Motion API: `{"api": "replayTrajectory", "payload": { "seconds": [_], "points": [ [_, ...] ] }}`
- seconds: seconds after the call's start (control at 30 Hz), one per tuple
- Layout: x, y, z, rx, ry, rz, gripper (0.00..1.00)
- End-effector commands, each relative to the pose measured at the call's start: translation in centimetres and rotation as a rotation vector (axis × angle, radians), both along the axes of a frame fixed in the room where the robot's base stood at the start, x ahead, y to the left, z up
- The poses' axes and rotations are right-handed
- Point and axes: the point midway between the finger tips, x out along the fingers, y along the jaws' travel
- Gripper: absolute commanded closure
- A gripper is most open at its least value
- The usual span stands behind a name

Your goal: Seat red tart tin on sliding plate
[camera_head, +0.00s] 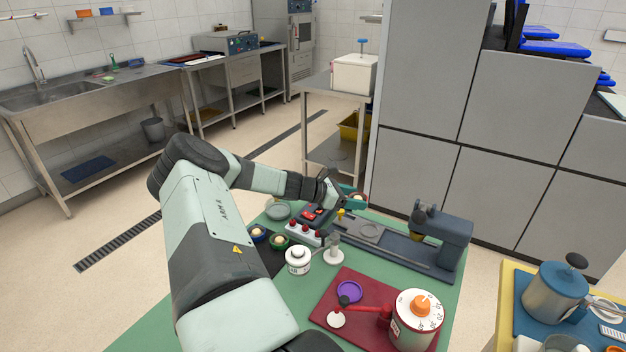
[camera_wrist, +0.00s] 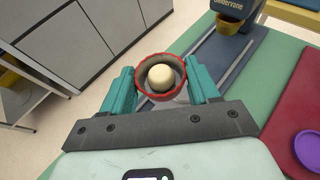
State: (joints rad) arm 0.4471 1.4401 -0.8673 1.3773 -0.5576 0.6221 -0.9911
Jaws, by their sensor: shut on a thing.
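The red tart tin (camera_wrist: 161,76) holds a ball of pale dough (camera_wrist: 160,77) and sits between the teal fingers of my gripper (camera_wrist: 162,88) in the wrist view. The gripper is shut on the tin's sides. In the head view my gripper (camera_head: 350,198) is over the back of the green table, and the red tin (camera_head: 359,196) shows only in part. The grey sliding plate (camera_head: 371,232) with a round seat lies on the rails of the dark press, to the right of and below the gripper. The tin appears above the press bed, apart from the plate's seat.
The press head (camera_head: 443,230) stands at the rails' right end. A red mat (camera_head: 330,298) lies in front.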

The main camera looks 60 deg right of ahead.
Motion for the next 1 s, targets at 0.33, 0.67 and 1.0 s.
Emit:
{"api": "replayTrajectory", "payload": {
  "seconds": [0.33, 0.67, 1.0],
  "points": [
    [-4.6, -0.7, -2.3, 0.001, 0.002, -0.145, 0.7],
    [-4.6, -0.7, -5.5, 0.001, 0.002, -0.144, 0.7],
    [-4.5, -0.7, -7.6, 0.001, 0.0, -0.143, 0.7]
  ]
}}
